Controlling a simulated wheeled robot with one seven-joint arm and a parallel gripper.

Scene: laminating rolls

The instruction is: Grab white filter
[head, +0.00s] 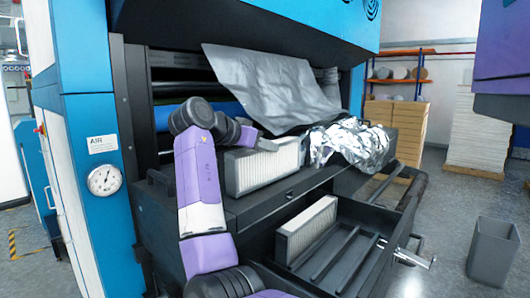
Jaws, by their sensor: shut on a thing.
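One white filter (262,168), a pleated block with a pale frame, stands on the dark ledge of the machine in the head view. My gripper (266,145) is at its top edge and is shut on it. The fingertips are small in the picture and partly hidden by the arm and the filter. A second white filter (306,231) stands tilted in the open drawer (372,262) below, apart from my gripper.
A grey sheet (272,88) hangs close behind my gripper. Crumpled silver foil (352,143) lies right of the upper filter. The drawer juts out in front with a metal handle (412,252). A grey bin (492,252) stands on the floor at right.

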